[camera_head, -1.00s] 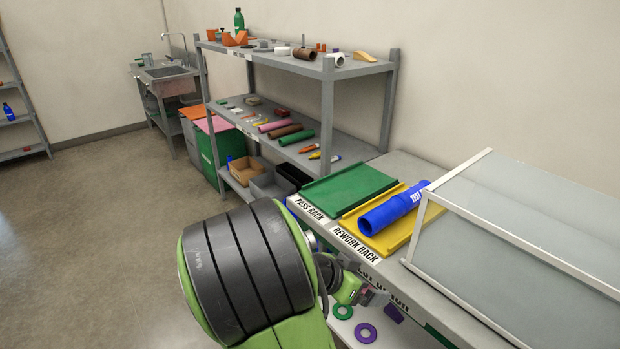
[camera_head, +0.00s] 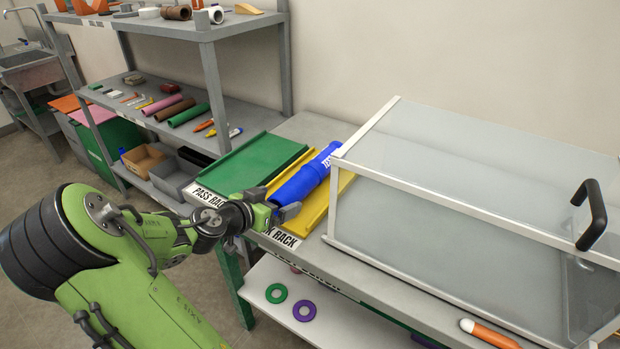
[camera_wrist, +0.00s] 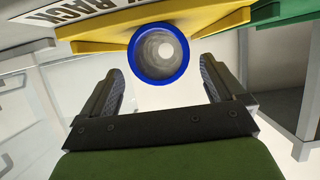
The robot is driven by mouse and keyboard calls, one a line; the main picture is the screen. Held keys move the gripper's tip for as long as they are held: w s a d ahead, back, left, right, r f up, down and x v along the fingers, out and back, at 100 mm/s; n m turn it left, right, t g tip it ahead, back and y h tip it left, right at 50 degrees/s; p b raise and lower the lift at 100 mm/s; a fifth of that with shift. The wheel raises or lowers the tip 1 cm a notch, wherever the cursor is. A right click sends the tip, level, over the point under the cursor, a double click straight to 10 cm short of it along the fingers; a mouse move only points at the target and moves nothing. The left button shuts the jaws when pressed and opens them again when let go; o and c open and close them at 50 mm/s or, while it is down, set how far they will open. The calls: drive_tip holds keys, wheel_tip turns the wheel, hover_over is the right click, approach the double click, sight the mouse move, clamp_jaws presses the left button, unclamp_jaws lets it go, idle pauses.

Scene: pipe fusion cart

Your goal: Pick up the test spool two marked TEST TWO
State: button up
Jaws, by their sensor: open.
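The blue test spool (camera_head: 303,180) lies on its side in the yellow rework rack (camera_head: 316,212), one end toward me. White lettering near its far end is only partly readable. In the wrist view, I look into the open end of the spool (camera_wrist: 160,82), a blue ring around a grey bore. My gripper (camera_head: 276,203) is at the near end of the spool in the head view. In the wrist view, my gripper (camera_wrist: 160,70) has its two fingers apart, one each side of the spool's end, with nothing held. Whether they touch it cannot be told.
A green pass rack (camera_head: 250,165) adjoins on the left. A clear, white-framed enclosure (camera_head: 450,190) with a black handle stands close on the right. Green (camera_head: 276,293) and purple (camera_head: 304,311) rings lie on the lower shelf. A shelving unit (camera_head: 205,70) stands behind left.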

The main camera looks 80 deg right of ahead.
sight(286, 195)
drive_tip(key=x, duration=0.5)
drive_tip(key=shift+w+b, duration=0.1)
drive_tip(key=shift+b, duration=0.25)
drive_tip(key=shift+a, duration=0.1)
drive_tip(key=shift+c, duration=0.3)
drive_tip(key=c, duration=1.3)
drive_tip(key=shift+o, duration=0.2)
drive_tip(key=shift+r, duration=0.1)
